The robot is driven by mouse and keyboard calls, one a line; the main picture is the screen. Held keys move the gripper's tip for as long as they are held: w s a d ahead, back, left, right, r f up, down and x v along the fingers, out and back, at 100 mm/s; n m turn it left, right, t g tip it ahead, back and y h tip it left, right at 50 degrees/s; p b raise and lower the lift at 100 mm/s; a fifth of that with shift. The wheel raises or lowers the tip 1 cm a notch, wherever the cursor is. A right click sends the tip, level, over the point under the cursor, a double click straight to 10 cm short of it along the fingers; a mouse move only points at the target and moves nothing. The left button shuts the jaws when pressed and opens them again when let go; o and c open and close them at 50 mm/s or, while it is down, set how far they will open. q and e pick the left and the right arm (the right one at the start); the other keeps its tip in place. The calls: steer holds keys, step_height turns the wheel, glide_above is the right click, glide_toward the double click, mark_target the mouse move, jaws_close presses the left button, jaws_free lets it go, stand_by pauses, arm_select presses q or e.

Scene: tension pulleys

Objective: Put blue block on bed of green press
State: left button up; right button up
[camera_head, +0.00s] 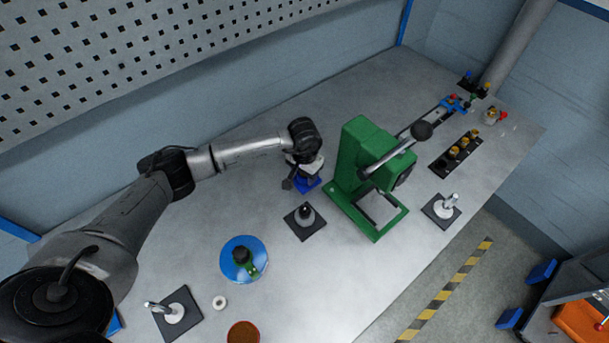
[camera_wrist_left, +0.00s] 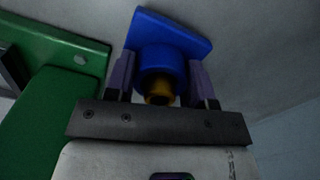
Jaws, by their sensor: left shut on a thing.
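The blue block (camera_head: 309,186) is under my left gripper, left of the green press. In the left wrist view the blue block (camera_wrist_left: 160,68) has a flat square plate, a round blue boss and a brass-coloured piece. My left gripper (camera_head: 304,176) is shut on the boss, one finger on each side. I cannot tell whether the plate touches the table. The green press (camera_head: 350,160) stands on the table with its lever out to the right. Its bed (camera_head: 388,220) is at the front. Part of the press (camera_wrist_left: 60,110) shows at left in the wrist view.
A dark-based fixture (camera_head: 305,221) stands left of the press bed. A round blue fixture (camera_head: 242,259) and a white ring (camera_head: 219,302) lie nearer. A silver-knobbed fixture (camera_head: 441,210) and a black strip with brass pieces (camera_head: 456,154) are right of the press.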

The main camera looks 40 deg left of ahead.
arm_select(q)
steer(key=shift+f, duration=0.65)
steer(key=shift+f, duration=0.15)
steer(key=o, duration=1.1)
step_height(320, 180, up, 11)
steer(key=shift+o, duration=0.4)
steer(key=shift+r, duration=0.65)
